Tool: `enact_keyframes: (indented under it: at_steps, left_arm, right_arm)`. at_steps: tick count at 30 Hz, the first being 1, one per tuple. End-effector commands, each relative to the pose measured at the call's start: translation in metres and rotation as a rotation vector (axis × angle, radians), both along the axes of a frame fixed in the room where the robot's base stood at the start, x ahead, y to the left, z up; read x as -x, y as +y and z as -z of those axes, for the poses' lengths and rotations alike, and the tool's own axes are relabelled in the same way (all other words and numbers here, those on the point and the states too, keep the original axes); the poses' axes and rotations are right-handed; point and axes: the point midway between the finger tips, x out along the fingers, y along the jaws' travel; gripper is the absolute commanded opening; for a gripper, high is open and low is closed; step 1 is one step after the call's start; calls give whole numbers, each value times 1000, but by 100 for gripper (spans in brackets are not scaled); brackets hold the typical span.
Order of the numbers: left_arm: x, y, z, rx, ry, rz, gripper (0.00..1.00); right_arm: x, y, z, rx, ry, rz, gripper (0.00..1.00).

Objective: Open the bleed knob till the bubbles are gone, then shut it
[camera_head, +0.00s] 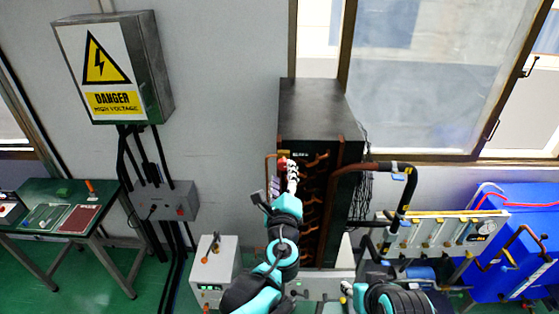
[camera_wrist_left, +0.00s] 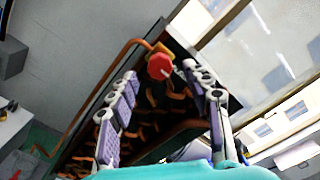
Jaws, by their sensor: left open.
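The bleed knob appears to be the red octagonal knob (camera_wrist_left: 160,66), mounted on a brass-coloured fitting at the top of the dark cabinet (camera_wrist_left: 178,45). In the head view the red knob (camera_head: 283,161) shows at the cabinet's upper left front. My left gripper (camera_head: 286,172) is right at it and partly covers it. In the left wrist view my left gripper (camera_wrist_left: 160,76) is open, with one finger on each side of the knob and gaps visible between. No bubbles can be made out.
Copper pipes (camera_head: 312,205) run down the cabinet (camera_head: 318,105) front. A thick bent pipe (camera_head: 405,190) stands to its right, near a gauge panel (camera_head: 440,232) and a blue tank (camera_head: 515,240). A grey box (camera_head: 215,265) stands at lower left.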

Motion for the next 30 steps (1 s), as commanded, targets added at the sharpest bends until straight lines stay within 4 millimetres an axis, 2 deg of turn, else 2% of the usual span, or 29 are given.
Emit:
enact_keyframes:
  at_steps: [3,9,19,20,25,30]
  left_arm:
    - [-22,1,-1,1,0,-3,49]
    - [-45,1,-1,3,1,-2,49]
    - [-49,1,0,3,1,-1,49]
    - [-49,1,0,3,1,-1,44]
    - [-49,0,0,4,2,-1,0]
    - [-49,1,0,5,2,-1,0]
  right_arm:
    - [0,0,-4,0,0,0,40]
    - [0,0,-7,0,0,0,40]
    - [0,0,-7,0,0,0,40]
    - [0,0,-7,0,0,0,40]
    - [0,0,-7,0,0,0,40]
    - [0,0,-7,0,0,0,40]
